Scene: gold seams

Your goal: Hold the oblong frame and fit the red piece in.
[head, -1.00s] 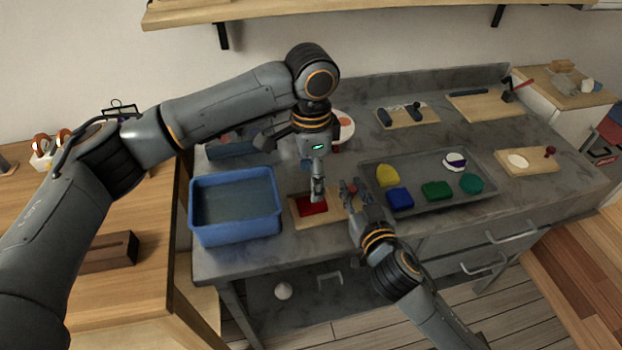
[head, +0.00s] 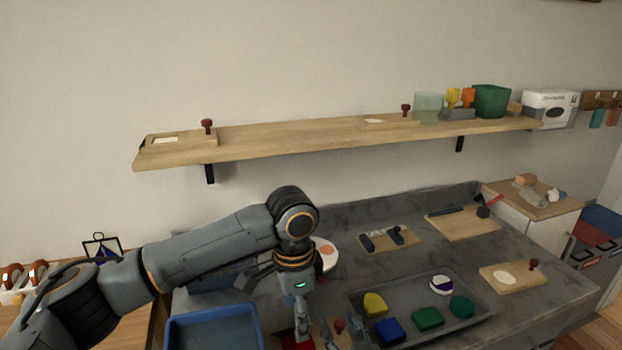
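The red piece (head: 297,342) shows at the bottom edge of the head view, on the oblong wooden frame (head: 347,340), which has a red knob (head: 340,325). Whether the piece sits fully in the recess is cut off from view. My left gripper (head: 302,332) points down over the red piece, its fingers close together; I cannot tell whether they grip it. My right gripper (head: 338,336) is at the knob, one finger on either side; most of it is below the picture. Whether it grips the knob is unclear.
A blue bin (head: 213,325) stands left of the frame. A grey tray (head: 365,295) on the right holds yellow, blue, green and purple-white pieces. Other boards lie farther back and right on the counter. A wooden shelf (head: 290,141) runs along the wall above.

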